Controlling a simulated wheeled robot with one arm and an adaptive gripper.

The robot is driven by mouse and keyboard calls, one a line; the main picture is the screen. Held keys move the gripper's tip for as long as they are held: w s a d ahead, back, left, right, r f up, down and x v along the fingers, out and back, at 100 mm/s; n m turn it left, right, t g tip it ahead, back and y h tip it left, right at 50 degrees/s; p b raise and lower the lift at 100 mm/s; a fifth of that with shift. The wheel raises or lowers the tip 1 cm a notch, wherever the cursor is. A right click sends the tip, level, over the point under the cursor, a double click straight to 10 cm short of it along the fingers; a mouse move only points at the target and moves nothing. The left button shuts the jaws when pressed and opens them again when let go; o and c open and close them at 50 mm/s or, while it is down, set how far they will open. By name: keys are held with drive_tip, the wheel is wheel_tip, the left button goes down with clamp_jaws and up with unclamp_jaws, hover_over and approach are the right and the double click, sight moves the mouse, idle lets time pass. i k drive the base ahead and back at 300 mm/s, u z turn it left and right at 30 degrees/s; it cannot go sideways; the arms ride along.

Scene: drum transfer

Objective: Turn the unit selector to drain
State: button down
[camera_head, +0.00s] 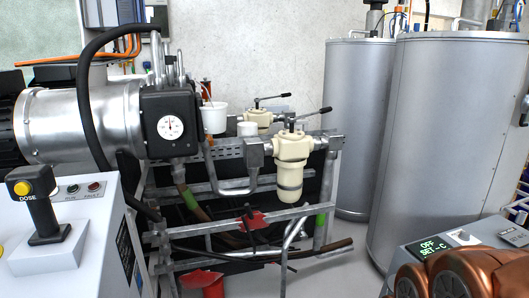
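I cannot make out for certain which control is the unit selector. A grey console (408,240) at the lower right carries a small dark display (434,247) with green text that seems to read "OFF" and "SET-C". Beside the display is a light plate with a small control (463,237), too small to read its position. A further panel (514,232) is partly cut off at the right edge. Copper-coloured rounded arm links, mine, cover the front of this console. My gripper's fingers do not show in the head view.
A left console (60,262) has a joystick (43,205) marked "DOSE". A pump unit with a gauge (171,127) and pipe frame fills the middle. Two large grey drums (447,140) (358,120) stand at the right. Bare floor shows between frame and right console.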

sight(464, 234)
drive_tip(key=z, duration=2.25)
drive_tip(key=i, duration=0.75)
drive_tip(key=u, duration=2.15)
